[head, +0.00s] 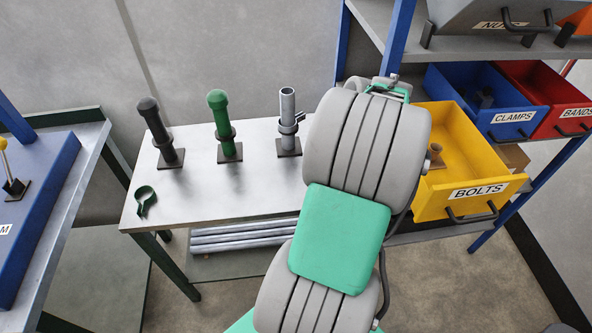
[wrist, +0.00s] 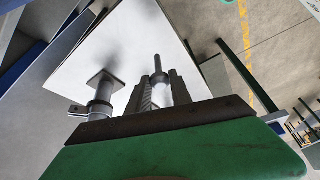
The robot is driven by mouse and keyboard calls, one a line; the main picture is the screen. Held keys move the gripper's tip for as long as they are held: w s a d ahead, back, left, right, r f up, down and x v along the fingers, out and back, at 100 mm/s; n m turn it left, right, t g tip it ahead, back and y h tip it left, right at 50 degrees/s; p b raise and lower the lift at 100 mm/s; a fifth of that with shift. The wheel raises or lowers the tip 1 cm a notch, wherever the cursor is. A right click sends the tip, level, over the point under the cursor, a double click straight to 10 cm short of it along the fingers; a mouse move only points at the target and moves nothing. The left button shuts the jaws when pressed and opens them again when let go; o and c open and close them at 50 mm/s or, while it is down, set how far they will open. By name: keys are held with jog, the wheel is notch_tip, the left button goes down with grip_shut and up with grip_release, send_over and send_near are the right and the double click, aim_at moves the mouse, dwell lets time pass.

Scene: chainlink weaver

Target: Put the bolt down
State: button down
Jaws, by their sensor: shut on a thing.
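My gripper (wrist: 158,88) is shut on a bolt (wrist: 157,64), whose thin shank sticks out past the fingertips in the wrist view. In that view the pale tabletop lies beyond the bolt; I cannot tell the height between them. In the head view my arm hides the fingers and the held bolt. The steel table (head: 200,200) carries a black post (head: 155,130), a green post (head: 222,125) and a grey metal post (head: 288,120) with a clamp on it. The grey post also shows left of my fingers in the wrist view (wrist: 101,101).
A yellow BOLTS drawer (head: 470,190) stands open at right, with a small brownish piece (head: 435,153) inside. Blue (head: 510,125) and red (head: 545,85) drawers sit behind it. The tabletop between band and posts is clear.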

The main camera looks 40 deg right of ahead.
jog(key=shift+w+d+p+x, duration=0.2)
jog(key=shift+w+d+x, duration=0.05)
jog(key=shift+x, duration=1.4)
jog(key=shift+w+d+p+x, duration=0.2)
jog(key=shift+d+p+x, duration=0.05)
jog(key=shift+x, duration=1.45)
jog(key=shift+w+d+p+x, duration=0.2)
jog(key=shift+w+d+x, duration=0.05)
jog(key=shift+x, duration=1.4)
jog(key=c, duration=1.2)
grip_release()
jog(key=shift+o, duration=0.2)
jog(key=shift+r, duration=0.2)
jog(key=b+v, duration=0.1)
jog(key=v, duration=1)
jog(key=w+a+r+m+h, duration=0.1)
jog(key=w+a+r, duration=0.2)
jog(key=a, duration=0.5)
jog(key=w+a+r+m, duration=0.1)
jog(key=w+a+r, duration=0.1)
jog(key=a, duration=0.7)
jog(key=s+a+m+h, duration=0.1)
jog(key=s+a+m, duration=0.3)
jog(key=a, duration=0.9)
jog(key=shift+s+a+r+h, duration=0.3)
jog(key=shift+s, duration=0.95)
